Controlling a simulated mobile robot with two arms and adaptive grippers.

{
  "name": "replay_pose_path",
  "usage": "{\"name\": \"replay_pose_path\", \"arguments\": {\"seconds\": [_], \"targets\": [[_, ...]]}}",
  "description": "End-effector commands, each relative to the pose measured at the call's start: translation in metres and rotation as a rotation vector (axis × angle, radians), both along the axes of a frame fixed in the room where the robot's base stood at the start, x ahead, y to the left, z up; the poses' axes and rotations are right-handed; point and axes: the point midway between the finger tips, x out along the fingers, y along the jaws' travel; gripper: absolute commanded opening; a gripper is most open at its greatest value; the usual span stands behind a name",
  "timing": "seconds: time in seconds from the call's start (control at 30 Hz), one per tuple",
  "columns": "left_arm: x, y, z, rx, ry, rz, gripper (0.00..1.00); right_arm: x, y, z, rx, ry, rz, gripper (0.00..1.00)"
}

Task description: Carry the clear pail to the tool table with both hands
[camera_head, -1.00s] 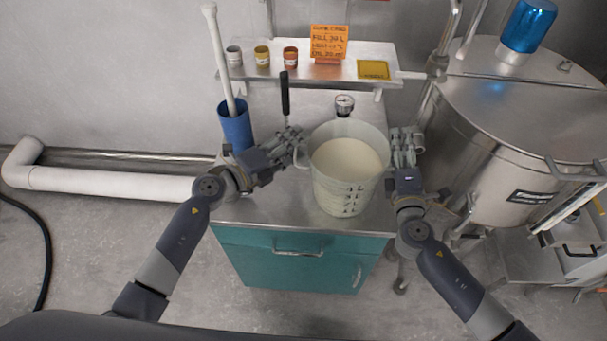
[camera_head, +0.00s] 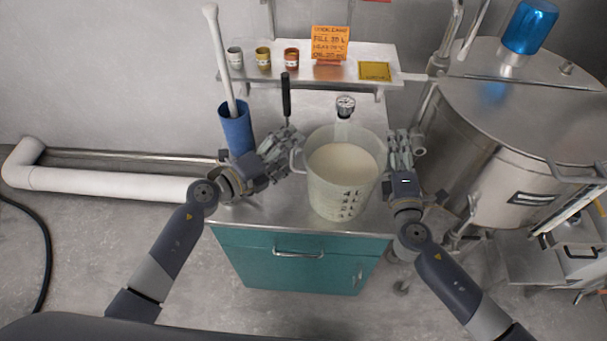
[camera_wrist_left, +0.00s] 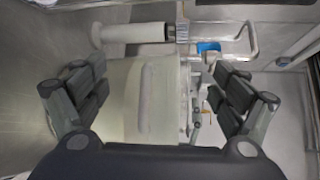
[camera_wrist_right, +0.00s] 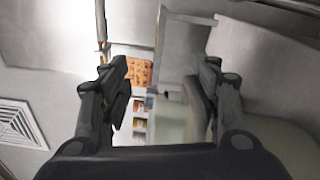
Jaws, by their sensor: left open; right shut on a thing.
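The clear pail (camera_head: 342,185), filled with pale liquid, stands upright over the steel top (camera_head: 262,217) of a teal cabinet, seemingly the tool table. Whether its base fully rests there is hard to tell. My left gripper (camera_head: 286,146) is open beside the pail's left handle (camera_head: 297,158). In the left wrist view the handle (camera_wrist_left: 146,100) lies between the spread fingers, with the pail (camera_wrist_left: 112,100) behind. My right gripper (camera_head: 402,142) is shut on the pail's right side, apparently at its handle, which the fingers mostly hide in the head view.
A blue holder (camera_head: 237,135) with a white paddle stands left of my left gripper. A black-handled tool (camera_head: 286,95) and a dial gauge (camera_head: 345,101) are behind the pail. A shelf (camera_head: 345,72) with small jars is above. A steel kettle (camera_head: 490,150) stands close on the right.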

Motion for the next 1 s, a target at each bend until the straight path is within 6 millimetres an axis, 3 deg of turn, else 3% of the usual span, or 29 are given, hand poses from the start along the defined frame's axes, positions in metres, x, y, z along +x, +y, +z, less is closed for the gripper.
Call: {"name": "replay_pose_path", "arguments": {"seconds": [0.03, 0.4, 0.77, 0.93, 1.0], "targets": [[-0.006, 0.006, 0.0, 0.003, 0.002, -0.001, 0.9, 0.002, -0.002, 0.007, -0.002, -0.012, -0.005, 0.5], [-0.043, 0.04, 0.007, 0.0, 0.005, -0.002, 0.9, 0.003, -0.004, 0.008, -0.004, -0.016, -0.009, 0.5], [-0.047, 0.045, 0.009, 0.0, 0.003, -0.002, 0.9, 0.004, -0.005, 0.009, -0.006, -0.018, -0.012, 0.5], [-0.047, 0.044, 0.009, 0.0, 0.003, -0.002, 0.9, 0.003, -0.005, 0.008, -0.006, -0.016, -0.011, 0.9], [-0.047, 0.044, 0.009, 0.0, 0.003, -0.002, 0.9, 0.003, -0.004, 0.007, -0.005, -0.013, -0.01, 0.91]]}}
